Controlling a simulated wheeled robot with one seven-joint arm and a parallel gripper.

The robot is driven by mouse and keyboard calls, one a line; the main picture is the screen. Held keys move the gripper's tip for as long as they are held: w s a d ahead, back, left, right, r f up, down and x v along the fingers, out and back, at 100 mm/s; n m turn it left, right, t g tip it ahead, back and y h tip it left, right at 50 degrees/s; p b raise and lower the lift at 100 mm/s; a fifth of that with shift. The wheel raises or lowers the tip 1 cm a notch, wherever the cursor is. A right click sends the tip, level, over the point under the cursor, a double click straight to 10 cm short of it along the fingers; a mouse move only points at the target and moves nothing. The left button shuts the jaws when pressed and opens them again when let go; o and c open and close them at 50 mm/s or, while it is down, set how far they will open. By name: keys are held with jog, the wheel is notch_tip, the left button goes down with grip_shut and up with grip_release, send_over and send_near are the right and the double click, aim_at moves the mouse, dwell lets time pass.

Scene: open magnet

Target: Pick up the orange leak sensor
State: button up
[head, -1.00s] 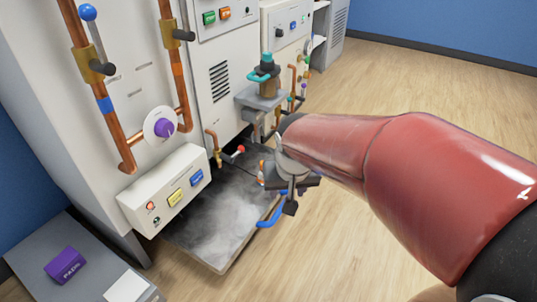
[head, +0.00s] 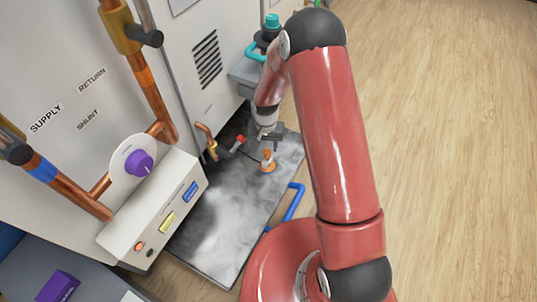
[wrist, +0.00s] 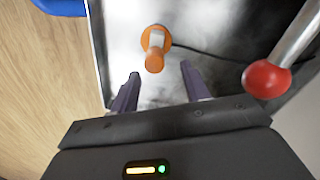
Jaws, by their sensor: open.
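The orange leak sensor (head: 268,162) stands on the grey tray (head: 228,240) in the head view, with a round orange base and a narrower upright part. In the wrist view the sensor (wrist: 154,50) is just beyond the fingertips, roughly midway between them, with a dark cable running from its base to the right. My gripper (wrist: 159,82) is open and empty, with two dark fingers apart. In the head view my gripper (head: 268,137) is over the far part of the tray, close to the sensor; its fingers are small and partly hidden there.
A red-knobbed lever (wrist: 267,79) stands close to the right of my fingers in the wrist view. A copper pipe with a brass fitting (head: 211,149) and a control box (head: 155,210) line the tray's left side. A blue handle (head: 294,202) is on its right edge. Open floor (head: 440,150) lies right.

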aim_at(267, 158)
jog(key=f, duration=0.5)
jog(key=s+f+b, duration=0.1)
jog(key=f, duration=0.1)
jog(key=shift+d+f, duration=0.15)
jog(key=shift+f, duration=0.05)
jog(key=shift+r, duration=0.1)
grip_shut()
